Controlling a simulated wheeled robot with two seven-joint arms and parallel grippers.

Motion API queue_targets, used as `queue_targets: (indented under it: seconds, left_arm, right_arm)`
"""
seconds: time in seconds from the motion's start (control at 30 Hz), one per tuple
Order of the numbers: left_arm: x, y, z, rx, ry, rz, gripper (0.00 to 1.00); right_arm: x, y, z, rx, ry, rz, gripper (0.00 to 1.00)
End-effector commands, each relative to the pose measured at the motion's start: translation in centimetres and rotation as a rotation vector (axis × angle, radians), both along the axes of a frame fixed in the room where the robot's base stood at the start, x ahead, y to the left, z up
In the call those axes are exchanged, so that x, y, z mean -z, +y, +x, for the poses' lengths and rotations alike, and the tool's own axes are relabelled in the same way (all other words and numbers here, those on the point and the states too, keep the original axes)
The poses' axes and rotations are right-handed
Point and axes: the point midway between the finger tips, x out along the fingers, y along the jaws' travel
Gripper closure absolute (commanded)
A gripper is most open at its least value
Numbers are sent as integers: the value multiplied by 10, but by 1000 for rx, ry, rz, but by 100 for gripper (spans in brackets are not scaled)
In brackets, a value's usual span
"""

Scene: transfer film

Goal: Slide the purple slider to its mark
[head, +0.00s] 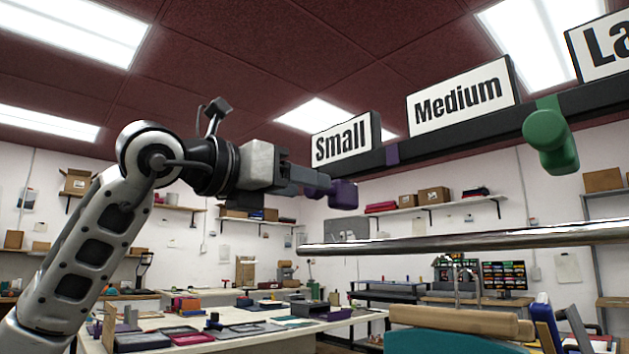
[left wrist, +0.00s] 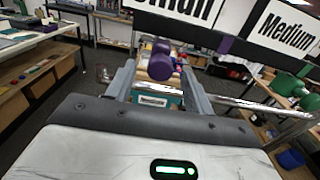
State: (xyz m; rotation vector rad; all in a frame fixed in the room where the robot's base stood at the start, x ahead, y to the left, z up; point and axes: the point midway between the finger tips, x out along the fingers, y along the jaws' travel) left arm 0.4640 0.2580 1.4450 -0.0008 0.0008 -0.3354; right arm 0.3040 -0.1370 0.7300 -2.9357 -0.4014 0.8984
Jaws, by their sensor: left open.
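The purple slider (head: 343,195) has a rounded knob and sits near the left end of the black overhead rail, below the "Small" sign (head: 342,138). A purple mark (head: 392,155) is on the rail to the right of the slider, with a gap between them. My left gripper (head: 312,183) is open at the slider, its fingers partly hiding it. In the left wrist view the slider (left wrist: 161,62) shows between and beyond the two fingertips (left wrist: 160,84). I cannot tell whether they touch it. The purple mark (left wrist: 224,44) is right of it there. My right gripper is out of view.
A green slider (head: 551,142) hangs farther right on the rail, right of the "Medium" sign (head: 461,96). A long metal bar (head: 460,241) runs below the rail. Worktables with many items stand behind and below.

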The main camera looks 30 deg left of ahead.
Motion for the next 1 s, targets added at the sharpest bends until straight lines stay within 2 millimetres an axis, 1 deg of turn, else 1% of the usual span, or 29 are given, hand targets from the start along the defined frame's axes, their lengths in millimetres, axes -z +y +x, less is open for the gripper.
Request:
queue_targets:
  seconds: [0.03,0.1,0.2,0.33,0.6,0.67,0.7,0.8,0.93,1.0]
  left_arm:
    - [-1,-3,9,0,2,0,47]
    - [-1,-6,18,1,3,0,47]
    - [-1,-9,27,0,1,-1,47]
    - [0,-11,33,0,1,0,47]
    - [1,-11,33,0,0,0,47]
    - [1,-12,33,0,0,0,64]
    - [0,-11,33,0,0,0,75]
    - [0,-11,33,0,0,0,100]
    - [1,-15,32,2,0,1,100]
    - [1,-25,29,5,-1,3,100]
  right_arm:
    - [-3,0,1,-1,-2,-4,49]
    - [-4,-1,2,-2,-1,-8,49]
    - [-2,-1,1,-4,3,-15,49]
    - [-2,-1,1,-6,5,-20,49]
    - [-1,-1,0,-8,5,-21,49]
    - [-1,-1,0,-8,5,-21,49]
    - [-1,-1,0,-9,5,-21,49]
    - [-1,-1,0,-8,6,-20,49]
    - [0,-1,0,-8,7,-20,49]
    - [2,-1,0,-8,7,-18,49]
